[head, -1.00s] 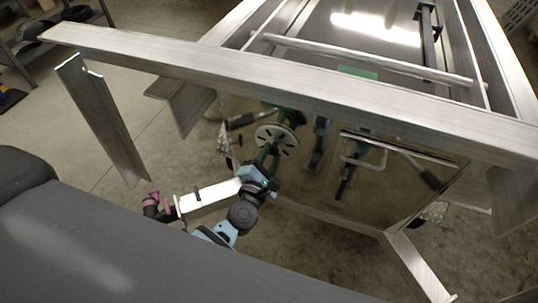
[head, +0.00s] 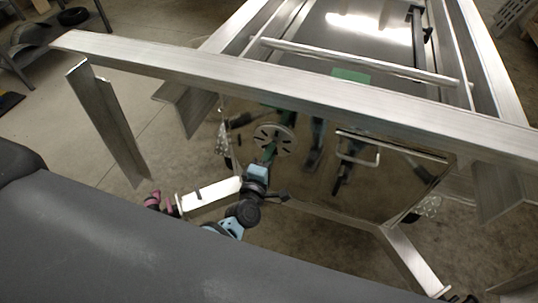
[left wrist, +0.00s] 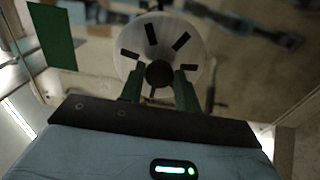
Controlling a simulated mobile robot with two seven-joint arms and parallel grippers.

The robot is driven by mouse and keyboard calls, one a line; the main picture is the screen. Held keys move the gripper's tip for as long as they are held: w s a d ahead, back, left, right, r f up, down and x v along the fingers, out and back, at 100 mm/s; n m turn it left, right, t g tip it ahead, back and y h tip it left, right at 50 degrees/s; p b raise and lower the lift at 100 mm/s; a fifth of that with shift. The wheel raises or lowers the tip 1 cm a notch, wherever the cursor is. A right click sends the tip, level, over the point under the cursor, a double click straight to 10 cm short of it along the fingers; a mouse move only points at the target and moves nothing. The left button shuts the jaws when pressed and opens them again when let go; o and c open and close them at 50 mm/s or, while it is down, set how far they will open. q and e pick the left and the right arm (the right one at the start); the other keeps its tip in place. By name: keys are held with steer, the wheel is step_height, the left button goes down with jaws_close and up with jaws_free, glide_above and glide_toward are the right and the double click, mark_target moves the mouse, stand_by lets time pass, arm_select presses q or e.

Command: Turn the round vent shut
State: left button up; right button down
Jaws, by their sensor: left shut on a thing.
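The round vent (head: 275,139) is a pale metal disc with dark slots, set in the shiny front panel of the trailer. It also shows in the left wrist view (left wrist: 152,38), with a dark round knob (left wrist: 159,74) at its centre. My left gripper (head: 269,154) reaches up to the vent from below. In the left wrist view its green fingers (left wrist: 160,80) stand on either side of the knob, shut on it. The fingers partly cover the disc's lower part. My right gripper is not clearly in view.
A long aluminium beam (head: 300,92) crosses above the vent. An angled metal post (head: 110,125) hangs at left. A handled hatch (head: 385,165) is right of the vent. Lower frame rails (head: 410,262) run below. The glossy panel carries reflections.

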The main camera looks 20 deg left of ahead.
stand_by(0.4)
arm_select(q)
steer(key=o, duration=0.9)
steer(key=shift+o, duration=0.2)
steer(key=s, duration=0.8)
arm_select(e)
steer(key=shift+s+f, duration=0.2)
arm_select(q)
steer(key=shift+w+a, duration=0.1)
steer(key=s+a+f+m+g, duration=0.1)
steer(key=s+f+m+g, duration=0.2)
steer(key=s+m, duration=0.3)
steer(key=s+a+f+m+g+h, duration=0.1)
steer(key=s+a+f+m+g, duration=0.1)
steer(key=s+m, duration=0.5)
steer(key=s+a+f+m+g+p, duration=0.1)
steer(key=s+f+m+g, duration=0.3)
steer(key=s, duration=1)
step_height(320, 180, down, 3)
steer(key=m, duration=0.2)
steer(key=shift+a+r+m, duration=0.2)
steer(key=shift+a+m, duration=0.05)
steer(key=shift+m, duration=0.05)
arm_select(e)
steer(key=shift+w+d+r, duration=0.2)
steer(key=shift+w+r, duration=0.55)
steer(key=shift+r, duration=0.15)
